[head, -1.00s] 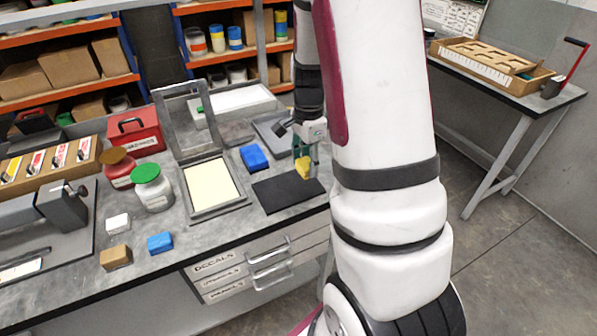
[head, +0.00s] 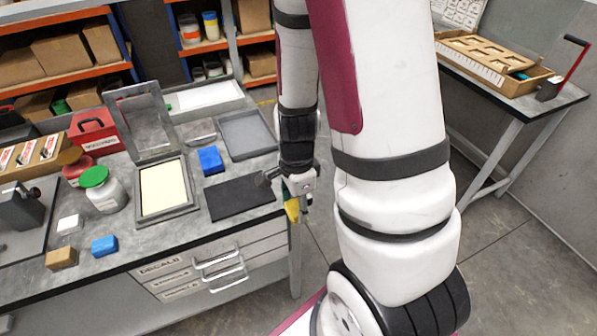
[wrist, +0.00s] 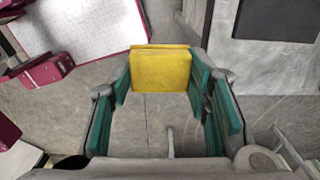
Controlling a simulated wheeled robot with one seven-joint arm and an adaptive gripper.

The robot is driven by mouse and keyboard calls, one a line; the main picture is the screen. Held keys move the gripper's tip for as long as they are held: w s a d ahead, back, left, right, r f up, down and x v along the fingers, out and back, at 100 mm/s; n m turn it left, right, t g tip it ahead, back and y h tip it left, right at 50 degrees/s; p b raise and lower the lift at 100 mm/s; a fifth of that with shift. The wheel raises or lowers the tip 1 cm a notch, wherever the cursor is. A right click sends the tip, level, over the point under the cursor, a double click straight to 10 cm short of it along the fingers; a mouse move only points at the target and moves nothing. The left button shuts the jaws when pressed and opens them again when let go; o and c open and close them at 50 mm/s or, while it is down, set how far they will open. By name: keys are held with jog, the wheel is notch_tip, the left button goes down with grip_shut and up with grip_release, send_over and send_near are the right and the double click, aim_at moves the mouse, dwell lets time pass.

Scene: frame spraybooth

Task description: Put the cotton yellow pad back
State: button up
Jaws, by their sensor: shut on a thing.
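The yellow pad (head: 292,211) is a small block held in my gripper (head: 297,190). It hangs just past the right end of the workbench, over the floor in the head view. In the wrist view the yellow pad (wrist: 161,69) sits between the green-lined fingers of my gripper (wrist: 163,85). The fingers are shut on its two sides, and its flat face shows. My arm hides part of the gripper in the head view.
The workbench carries a black mat (head: 225,200), a blue block (head: 210,160), a grey tray (head: 246,137) and a hinged frame (head: 140,212). Smaller blue (head: 104,246), brown (head: 61,258) and white (head: 70,224) blocks lie at left. A second table (head: 545,105) at right bears a wooden tray (head: 520,86).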

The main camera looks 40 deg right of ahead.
jog(key=b, duration=0.1)
jog(key=w+b, duration=0.2)
jog(key=shift+d+f, duration=0.3)
jog(key=shift+d, duration=0.05)
jog(key=shift+w+d+b, duration=0.2)
jog(key=shift+d+b, duration=0.05)
jog(key=shift+b, duration=0.9)
jog(key=shift+d+b, duration=0.1)
jog(key=shift+b, duration=0.25)
jog(key=w+d, duration=0.2)
jog(key=w, duration=0.1)
jog(key=w+d, duration=0.2)
jog(key=w, duration=0.2)
jog(key=w+d+f, duration=0.1)
jog(key=w+d, duration=0.1)
jog(key=w, duration=0.2)
jog(key=shift+w+d+p, duration=0.1)
jog(key=shift+d+p, duration=0.2)
jog(key=shift+p, duration=0.05)
jog(key=shift+f, duration=1.75)
jog(key=shift+f, duration=0.2)
jog(key=o, duration=1.2)
jog(key=shift+r, duration=0.1)
